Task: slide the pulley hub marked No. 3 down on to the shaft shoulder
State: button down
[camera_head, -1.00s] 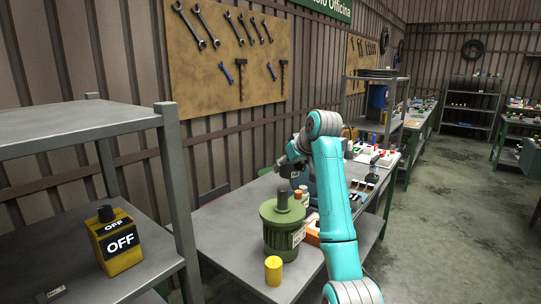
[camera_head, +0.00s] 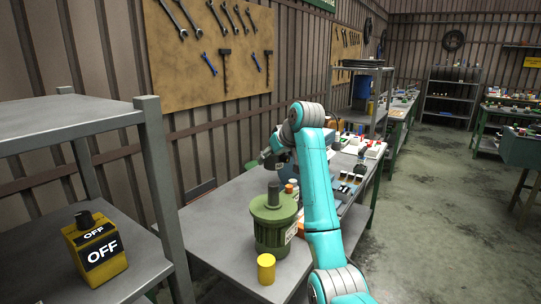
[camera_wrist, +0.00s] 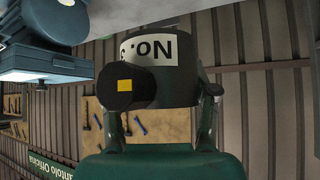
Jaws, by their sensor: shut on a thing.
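A green ribbed motor-like housing (camera_head: 272,228) stands upright on the near table, with a dark vertical shaft (camera_head: 273,194) on top. My gripper (camera_head: 272,153) is above and behind it, partly hidden by my arm. The wrist view is upside down. The hub is apart from the shaft.
A yellow cylinder (camera_head: 266,268) stands near the front of the table (camera_head: 215,235). Small bottles stand behind the housing. A metal shelf (camera_head: 75,122) at left holds a yellow box (camera_head: 95,252) marked OFF. The table's left part is clear.

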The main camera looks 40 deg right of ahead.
send_over(271, 194)
jog(key=w+d, duration=0.2)
jog(key=shift+w+a+f, duration=0.1)
jog(key=shift+f, duration=1.1)
jog(key=shift+w+a+f, duration=0.1)
jog(key=shift+f, duration=1.05)
jog(key=shift+f, duration=4.3)
jog(key=shift+c, duration=1.2)
grip_release()
jog(key=shift+f, duration=0.1)
jog(key=v, duration=1.2)
